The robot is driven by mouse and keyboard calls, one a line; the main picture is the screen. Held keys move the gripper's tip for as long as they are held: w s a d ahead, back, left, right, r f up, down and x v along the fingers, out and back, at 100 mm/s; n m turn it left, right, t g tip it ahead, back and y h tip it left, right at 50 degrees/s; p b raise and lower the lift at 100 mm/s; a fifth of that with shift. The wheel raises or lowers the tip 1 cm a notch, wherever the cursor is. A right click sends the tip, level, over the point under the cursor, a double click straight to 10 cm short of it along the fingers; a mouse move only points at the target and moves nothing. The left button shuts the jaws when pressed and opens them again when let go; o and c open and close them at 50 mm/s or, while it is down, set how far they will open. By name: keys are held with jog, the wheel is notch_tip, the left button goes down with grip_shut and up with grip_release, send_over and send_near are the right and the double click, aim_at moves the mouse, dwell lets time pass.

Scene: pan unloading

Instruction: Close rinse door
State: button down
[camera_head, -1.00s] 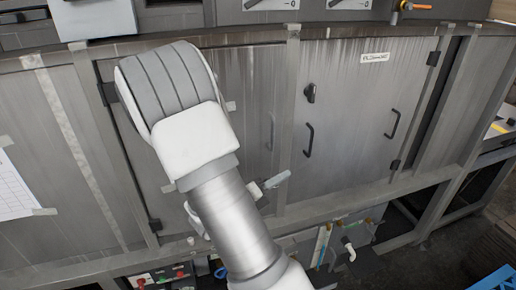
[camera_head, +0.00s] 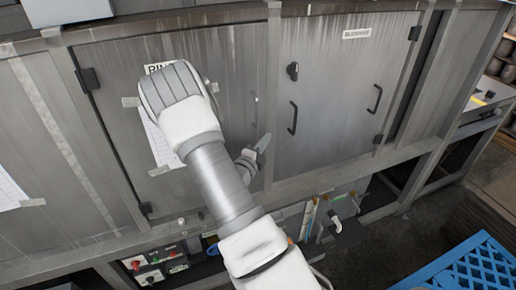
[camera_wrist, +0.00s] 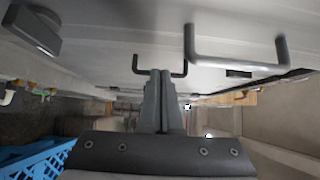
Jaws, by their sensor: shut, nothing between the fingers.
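The rinse door (camera_head: 118,75) is the grey metal panel at the left of centre in the head view. It looks flush with its frame, though my arm hides much of it. Its label, partly readable as "RIN" (camera_head: 158,68), and a taped paper sheet (camera_head: 158,140) show beside my arm. A handle (camera_head: 254,108) shows near its right edge. My gripper (camera_head: 262,146) is in front of the door's lower right edge. In the wrist view my gripper (camera_wrist: 164,75) is shut and empty, with a dark handle (camera_wrist: 160,70) just beyond its tips and a larger grey handle (camera_wrist: 237,58) nearer.
The neighbouring door (camera_head: 335,110) at the right is closed, with a latch knob (camera_head: 292,71) and two black handles. Valves and pipes (camera_head: 335,225) sit below the doors. A blue crate (camera_head: 470,268) stands at lower right; dark floor lies beside it.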

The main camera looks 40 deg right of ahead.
aim_at(265, 128)
jog(key=shift+w+d+p, duration=0.15)
jog(key=shift+w+d, duration=0.05)
jog(key=shift+w, duration=0.65)
jog(key=shift+w+d+p, duration=0.15)
jog(key=shift+w, duration=0.7)
jog(key=shift+w, duration=0.1)
